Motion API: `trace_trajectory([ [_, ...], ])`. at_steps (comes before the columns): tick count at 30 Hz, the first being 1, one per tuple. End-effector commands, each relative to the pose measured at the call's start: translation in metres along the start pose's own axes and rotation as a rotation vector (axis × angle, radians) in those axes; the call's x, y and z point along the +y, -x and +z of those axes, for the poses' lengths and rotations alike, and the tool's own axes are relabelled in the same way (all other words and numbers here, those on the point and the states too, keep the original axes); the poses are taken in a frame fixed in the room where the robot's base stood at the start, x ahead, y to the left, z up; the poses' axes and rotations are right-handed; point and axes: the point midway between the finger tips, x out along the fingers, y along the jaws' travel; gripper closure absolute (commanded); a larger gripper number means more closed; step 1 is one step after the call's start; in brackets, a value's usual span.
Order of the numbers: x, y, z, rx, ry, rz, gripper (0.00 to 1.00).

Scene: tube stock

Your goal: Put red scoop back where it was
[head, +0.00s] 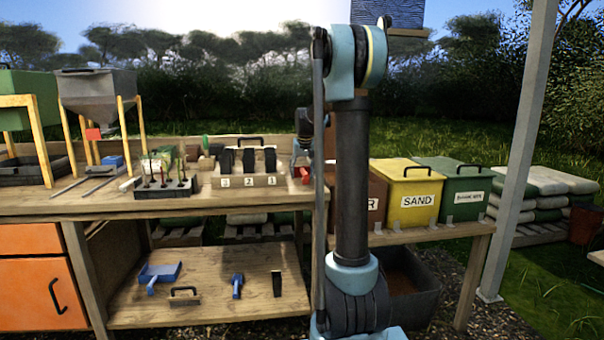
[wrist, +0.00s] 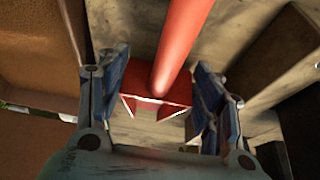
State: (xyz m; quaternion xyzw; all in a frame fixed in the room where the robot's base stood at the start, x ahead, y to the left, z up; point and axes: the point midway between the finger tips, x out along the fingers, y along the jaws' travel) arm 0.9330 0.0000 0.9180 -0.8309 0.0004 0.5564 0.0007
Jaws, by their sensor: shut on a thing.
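The red scoop (wrist: 185,42) shows in the wrist view as a round red bar running up from a wider red part. The wider part lies between the two blue fingers of my gripper (wrist: 158,90), which is shut on it. Part of the scoop runs out of the top of the view. In the head view, my gripper (head: 301,160) is at the right end of the bench top, mostly hidden by my own arm. A small red patch of the scoop (head: 305,174) shows there.
The wooden bench (head: 225,203) holds a numbered rack (head: 249,181) left of my gripper, a dark plant tray (head: 165,191) and a grey hopper (head: 97,88). To the right stand a yellow SAND bin (head: 407,185) and a green bin (head: 455,178). Brown walls flank my gripper closely in the wrist view.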

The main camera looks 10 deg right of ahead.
Motion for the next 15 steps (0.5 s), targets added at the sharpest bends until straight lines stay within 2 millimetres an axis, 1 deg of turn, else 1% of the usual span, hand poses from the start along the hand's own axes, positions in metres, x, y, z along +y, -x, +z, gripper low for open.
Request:
trace_trajectory([
  [5,-0.0001,-0.0026,0.0009,0.0,0.0,0.0,0.71],
  [6,-0.0001,-0.0025,0.0009,0.0,0.0,0.0,0.33],
  [8,-0.0001,-0.0025,0.0009,0.0,0.0,0.0,0.2],
  [9,-0.0001,-0.0025,0.0009,0.0,0.0,0.0,0.17],
  [15,-0.0001,-0.0025,0.0009,0.0,0.0,0.0,0.17],
])
